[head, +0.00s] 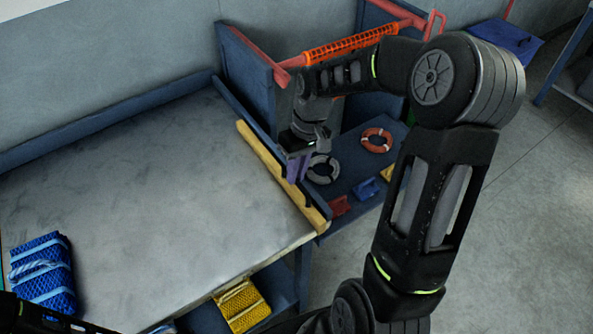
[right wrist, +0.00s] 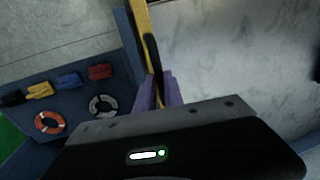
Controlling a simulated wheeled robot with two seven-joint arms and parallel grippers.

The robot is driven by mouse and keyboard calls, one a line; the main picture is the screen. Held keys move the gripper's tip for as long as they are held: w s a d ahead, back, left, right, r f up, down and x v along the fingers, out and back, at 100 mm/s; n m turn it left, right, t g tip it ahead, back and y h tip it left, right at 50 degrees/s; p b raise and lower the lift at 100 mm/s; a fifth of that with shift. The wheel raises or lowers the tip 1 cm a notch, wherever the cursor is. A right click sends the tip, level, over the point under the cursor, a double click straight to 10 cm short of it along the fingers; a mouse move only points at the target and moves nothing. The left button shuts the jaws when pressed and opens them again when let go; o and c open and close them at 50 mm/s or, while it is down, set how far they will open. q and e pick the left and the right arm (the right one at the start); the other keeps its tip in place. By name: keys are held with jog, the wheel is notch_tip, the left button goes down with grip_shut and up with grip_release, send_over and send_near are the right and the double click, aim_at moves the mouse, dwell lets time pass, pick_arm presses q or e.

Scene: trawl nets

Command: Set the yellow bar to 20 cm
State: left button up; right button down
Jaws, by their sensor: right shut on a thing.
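The yellow bar (head: 260,160) lies along the right edge of the grey table (head: 150,190), with a dark strip on it. In the right wrist view the bar (right wrist: 142,25) runs up from between the purple fingers. My right gripper (head: 297,168) reaches down at the bar's near half; in its wrist view, the fingers (right wrist: 155,88) are shut on the bar at the dark strip. The exact contact is partly hidden. No scale or numbers are readable. Part of my left gripper's dark body shows in the bottom left corner of the head view; its fingers do not show.
A blue folded net (head: 43,272) lies at the table's left. A yellow net (head: 242,304) is on a shelf below the front edge. Right of the bar, a blue shelf holds an orange ring (head: 376,140), a grey ring (head: 323,169) and small blocks. The table's middle is clear.

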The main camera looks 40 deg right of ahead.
dwell(0.3)
jog(key=a+b, duration=0.3)
jog(key=a, duration=1.6)
jog(key=shift+w+a, duration=0.15)
jog(key=shift+w, duration=0.05)
jog(key=c, duration=1.5)
grip_release()
jog(key=shift+o, duration=0.2)
jog(key=shift+r, duration=0.1)
notch_tip(320, 180, up, 8)
jog(key=d+b, duration=0.1)
jog(key=shift+d+f, duration=0.25)
jog(key=shift+d, duration=0.05)
